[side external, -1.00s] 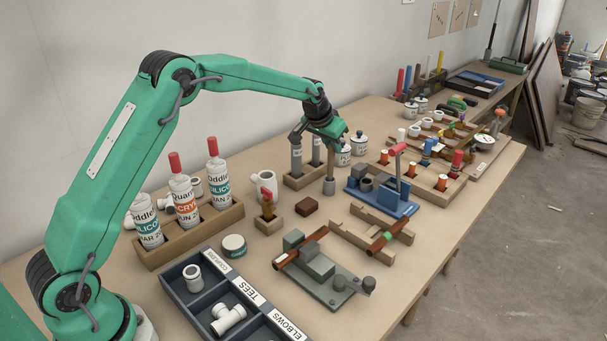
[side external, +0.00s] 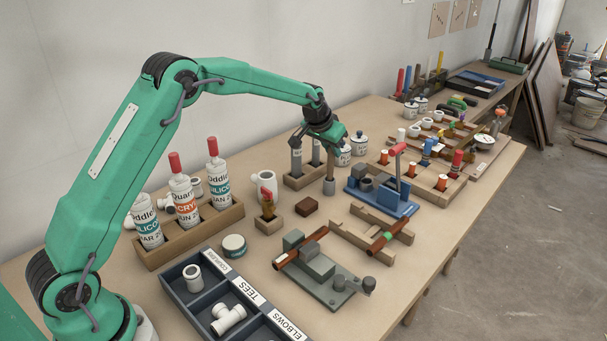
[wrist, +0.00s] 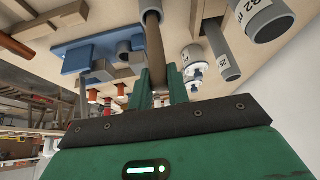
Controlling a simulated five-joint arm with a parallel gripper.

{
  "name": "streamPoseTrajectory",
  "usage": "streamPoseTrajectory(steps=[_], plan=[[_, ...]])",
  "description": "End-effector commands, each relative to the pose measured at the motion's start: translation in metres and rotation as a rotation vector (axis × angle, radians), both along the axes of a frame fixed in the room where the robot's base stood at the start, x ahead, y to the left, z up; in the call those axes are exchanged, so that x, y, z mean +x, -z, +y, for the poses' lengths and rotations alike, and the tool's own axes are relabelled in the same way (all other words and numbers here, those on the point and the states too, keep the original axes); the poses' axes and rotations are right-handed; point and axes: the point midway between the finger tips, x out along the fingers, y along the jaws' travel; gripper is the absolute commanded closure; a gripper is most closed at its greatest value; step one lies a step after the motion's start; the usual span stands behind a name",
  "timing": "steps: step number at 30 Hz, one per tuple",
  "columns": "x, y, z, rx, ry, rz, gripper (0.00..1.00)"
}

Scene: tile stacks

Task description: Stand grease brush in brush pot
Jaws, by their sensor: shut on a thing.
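The grease brush (wrist: 154,48) is held between my gripper's fingers (wrist: 158,84), its brown handle showing in the wrist view. The far end of the brush reaches into the mouth of a small grey round pot (wrist: 142,7), which I take to be the brush pot. In the side external view my gripper (side external: 329,145) is directly above the grey pot (side external: 329,187), which stands upright on the bench. The brush's lower end is hidden in the pot. I cannot tell whether it touches the bottom.
A wooden block with upright grey pipes (side external: 306,181) stands close on the left. A blue vise-like fixture (side external: 385,197) stands close on the right, with white lidded jars (side external: 359,146) behind.

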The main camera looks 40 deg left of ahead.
Motion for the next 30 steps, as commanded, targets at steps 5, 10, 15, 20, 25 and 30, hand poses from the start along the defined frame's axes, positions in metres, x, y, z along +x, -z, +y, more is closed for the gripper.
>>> streamPoseTrajectory(steps=[5, 10, 15, 20, 25, 30], plan=[[-0.0001, 0.0028, 0.0, 0.0, 0.0, 0.0, 1.0], [-0.0001, 0.0052, 0.0, 0.0, 0.0, 0.0, 1.0], [0.0, 0.0077, 0.0, 0.0, 0.0, 0.0, 1.0], [0.0, 0.008, 0.0, 0.0, 0.0, 0.0, 1.0], [0.0, 0.008, 0.0, 0.0, 0.0, 0.0, 0.67], [-0.0001, 0.0081, 0.0, 0.0, 0.0, 0.0, 0.57]])
